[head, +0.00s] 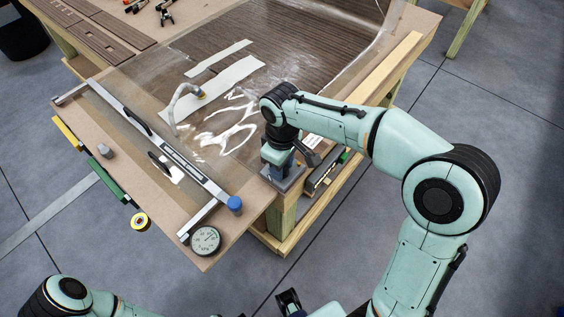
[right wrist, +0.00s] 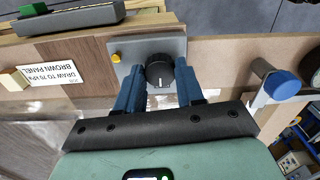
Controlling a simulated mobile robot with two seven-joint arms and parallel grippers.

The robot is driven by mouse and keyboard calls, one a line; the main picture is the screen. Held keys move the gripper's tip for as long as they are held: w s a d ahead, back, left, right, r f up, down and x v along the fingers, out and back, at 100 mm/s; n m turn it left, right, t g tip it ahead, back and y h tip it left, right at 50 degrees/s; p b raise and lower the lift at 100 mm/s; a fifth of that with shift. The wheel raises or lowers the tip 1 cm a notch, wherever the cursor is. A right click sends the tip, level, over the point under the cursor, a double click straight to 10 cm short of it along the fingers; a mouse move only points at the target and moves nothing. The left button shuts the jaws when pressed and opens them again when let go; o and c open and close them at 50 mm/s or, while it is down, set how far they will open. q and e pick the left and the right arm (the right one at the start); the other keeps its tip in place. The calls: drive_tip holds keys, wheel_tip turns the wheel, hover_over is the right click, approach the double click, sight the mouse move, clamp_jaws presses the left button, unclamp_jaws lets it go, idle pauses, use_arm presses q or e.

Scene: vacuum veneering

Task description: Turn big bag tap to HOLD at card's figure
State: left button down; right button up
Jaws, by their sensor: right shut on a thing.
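The big bag tap's round black knob (right wrist: 160,71) sits on a grey plate (right wrist: 122,68) at the table edge, with a white mark on its face. My right gripper (right wrist: 160,84) is shut on the knob, a blue finger on each side. In the head view my right gripper (head: 278,165) hides the knob. The card (right wrist: 52,73) lies left of the plate and reads "DRAW TO 75 kPa BROWN PANEL". The round dial gauge (head: 205,240) lies at the table's near corner; its reading is too small to tell. My left arm shows at bottom left; its gripper is not clearly seen.
A clear bag (head: 140,75) covers the dark wood panel (head: 300,45). A clamp bar (head: 160,150) crosses the bag, with a blue-capped end (head: 235,204). A pale hose (head: 178,103) lies on the bag. A yellow button (right wrist: 116,57) is beside the knob.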

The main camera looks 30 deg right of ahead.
use_arm(q)
drive_tip(key=shift+r, duration=0.1)
idle(0.4)
use_arm(e)
drive_tip(key=o, duration=1)
drive_tip(key=shift+o, duration=0.2)
use_arm(q)
drive_tip(key=r+p, duration=0.1)
drive_tip(key=w+r+p, duration=0.1)
drive_tip(key=shift+w+r+p, duration=0.15)
drive_tip(key=shift+r+p, duration=0.15)
drive_tip(key=shift+r, duration=0.1)
use_arm(e)
wheel_tip(320, 180, up, 14)
drive_tip(key=shift+f, duration=0.25)
